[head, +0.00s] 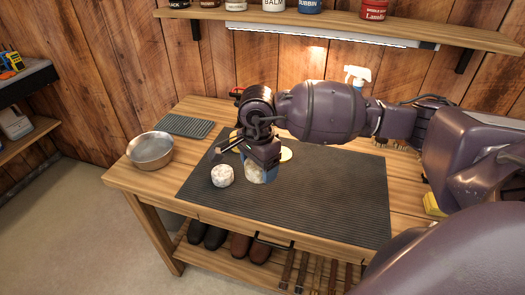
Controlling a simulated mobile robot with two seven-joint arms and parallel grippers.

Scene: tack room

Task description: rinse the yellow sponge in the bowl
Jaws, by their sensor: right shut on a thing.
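The metal bowl (151,150) stands at the left end of the wooden workbench, and its inside looks empty. A yellow block that looks like the sponge (433,204) lies at the bench's right side, partly hidden by my right arm. My right gripper (262,160) points down over the dark ribbed mat, far to the left of the sponge. It is shut on a small blue-and-pale container (258,174), whose upper part the gripper hides. I cannot tell whether the container touches the mat. My left gripper is not in view.
A white round thing (222,176) sits on the mat (330,200) close left of the held container. Pale yellowish pieces (287,153) show behind the gripper. A small grey ribbed mat (185,126) and a spray bottle (357,76) are farther back. The mat's front right is clear.

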